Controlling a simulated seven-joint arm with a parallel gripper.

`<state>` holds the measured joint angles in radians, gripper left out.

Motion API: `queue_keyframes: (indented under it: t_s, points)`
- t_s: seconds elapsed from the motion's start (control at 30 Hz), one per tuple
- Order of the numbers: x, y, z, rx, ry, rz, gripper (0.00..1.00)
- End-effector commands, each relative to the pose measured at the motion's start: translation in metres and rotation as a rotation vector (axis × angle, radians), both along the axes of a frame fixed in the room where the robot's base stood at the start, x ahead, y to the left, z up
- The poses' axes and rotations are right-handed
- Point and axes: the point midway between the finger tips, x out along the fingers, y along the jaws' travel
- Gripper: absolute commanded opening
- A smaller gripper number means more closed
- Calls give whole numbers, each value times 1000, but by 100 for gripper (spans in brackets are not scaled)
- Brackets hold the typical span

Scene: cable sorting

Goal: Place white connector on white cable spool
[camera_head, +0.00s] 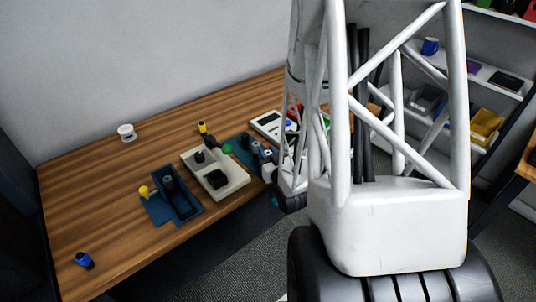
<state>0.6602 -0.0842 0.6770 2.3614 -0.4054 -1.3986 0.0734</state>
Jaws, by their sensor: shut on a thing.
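A small white spool-like thing (126,132) stands at the far left of the table, near the wall. It may be the white cable spool, but it is too small to be sure. I cannot make out a white connector. My large white lattice arm fills the right half of the view and covers the right part of the table. I cannot make out my gripper's fingers behind it, so what they hold is hidden.
A blue tray (187,207) holds a dark piece beside a yellow-topped piece (144,192). A cream tray (241,178) holds black parts. A blue-black piece (84,260) stands front left. The table's left side is mostly clear.

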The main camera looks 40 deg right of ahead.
Motion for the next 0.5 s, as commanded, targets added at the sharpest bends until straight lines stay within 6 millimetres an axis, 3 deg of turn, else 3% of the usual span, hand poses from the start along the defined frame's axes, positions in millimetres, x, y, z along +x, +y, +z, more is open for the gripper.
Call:
queue_keyframes:
  t_s: [0.13,0.17,0.3,0.5]
  points:
    - [0,0,-4,0,1,0,5]
    - [0,0,-4,0,1,0,30]
    - [0,0,-3,0,1,0,52]
    - [0,0,-3,0,0,0,54]
